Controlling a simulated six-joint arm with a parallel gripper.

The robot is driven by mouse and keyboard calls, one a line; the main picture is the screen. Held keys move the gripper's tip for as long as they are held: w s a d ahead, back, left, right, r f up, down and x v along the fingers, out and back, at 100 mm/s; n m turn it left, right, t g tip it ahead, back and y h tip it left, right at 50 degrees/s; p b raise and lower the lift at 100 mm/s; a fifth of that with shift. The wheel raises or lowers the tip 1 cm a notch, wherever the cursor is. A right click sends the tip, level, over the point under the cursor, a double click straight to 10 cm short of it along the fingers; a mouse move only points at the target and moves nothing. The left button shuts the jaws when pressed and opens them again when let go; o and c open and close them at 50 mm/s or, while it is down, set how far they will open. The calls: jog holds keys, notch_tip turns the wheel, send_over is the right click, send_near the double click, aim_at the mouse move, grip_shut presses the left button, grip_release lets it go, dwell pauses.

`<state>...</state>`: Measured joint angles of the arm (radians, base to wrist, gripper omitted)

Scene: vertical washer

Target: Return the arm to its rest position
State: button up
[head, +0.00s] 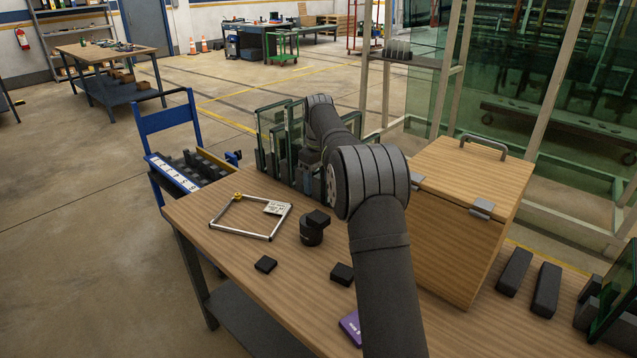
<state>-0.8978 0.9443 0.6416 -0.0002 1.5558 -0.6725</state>
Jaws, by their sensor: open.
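My arm rises from the bottom of the head view, bends at a large dark joint and reaches away over the wooden table (290,290). My gripper (311,178) is small and partly hidden at the far end of the arm, beside upright green-edged glass panes (272,140) at the table's far edge. It is open, and I see nothing held in it. I cannot tell whether it touches the panes.
On the table are a metal frame (240,236) with a label, a black cylindrical device (311,233), small black blocks (265,264), a purple box (350,328) and a lidded wooden box (455,240) right of my arm. A blue cart (165,125) stands left.

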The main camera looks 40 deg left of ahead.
aim_at(319, 216)
notch_tip(319, 216, down, 12)
jog(key=shift+r, duration=1.75)
